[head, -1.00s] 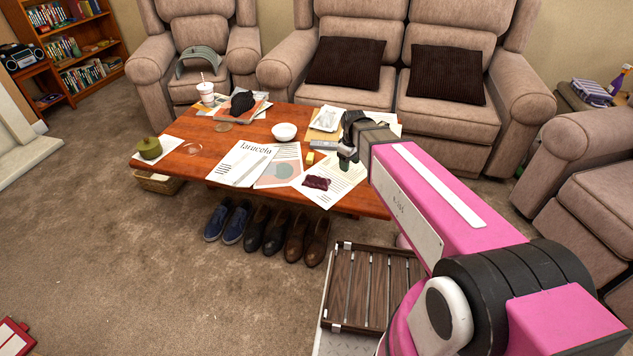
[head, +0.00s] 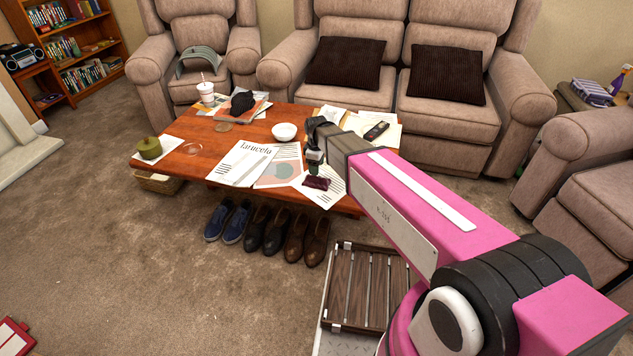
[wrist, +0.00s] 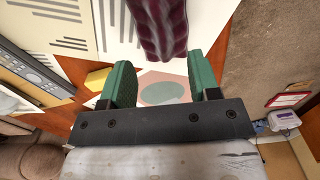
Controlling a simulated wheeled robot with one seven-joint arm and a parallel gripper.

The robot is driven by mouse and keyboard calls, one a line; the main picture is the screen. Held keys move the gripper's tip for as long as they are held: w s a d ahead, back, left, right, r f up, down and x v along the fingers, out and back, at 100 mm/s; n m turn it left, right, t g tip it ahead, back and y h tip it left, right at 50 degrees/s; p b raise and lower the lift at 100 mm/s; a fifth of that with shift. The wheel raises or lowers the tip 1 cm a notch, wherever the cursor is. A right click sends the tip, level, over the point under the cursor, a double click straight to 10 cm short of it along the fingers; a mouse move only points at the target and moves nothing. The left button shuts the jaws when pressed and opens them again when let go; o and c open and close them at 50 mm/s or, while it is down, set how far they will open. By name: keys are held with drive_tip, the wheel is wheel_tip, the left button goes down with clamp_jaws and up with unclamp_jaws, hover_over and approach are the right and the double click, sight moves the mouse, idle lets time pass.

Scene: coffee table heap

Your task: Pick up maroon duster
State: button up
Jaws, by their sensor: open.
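The maroon duster (head: 316,183) lies on printed papers at the front right of the coffee table. In the wrist view the duster (wrist: 160,25) shows at the top, ahead of the gap between the green fingers, partly cut off by the frame edge. My gripper (head: 315,165) is over the papers just behind the duster in the head view. In the wrist view my gripper (wrist: 163,80) is open, with nothing between its fingers. I cannot tell the exact height of the fingers above the table.
A yellow block (wrist: 97,78) lies near one finger. Shoes (head: 275,232) stand on the carpet in front of the table.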

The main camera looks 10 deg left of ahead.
sight(317, 179)
drive_tip(key=shift+s+f, duration=0.1)
drive_tip(key=shift+f, duration=2.7)
drive_tip(key=c, duration=1)
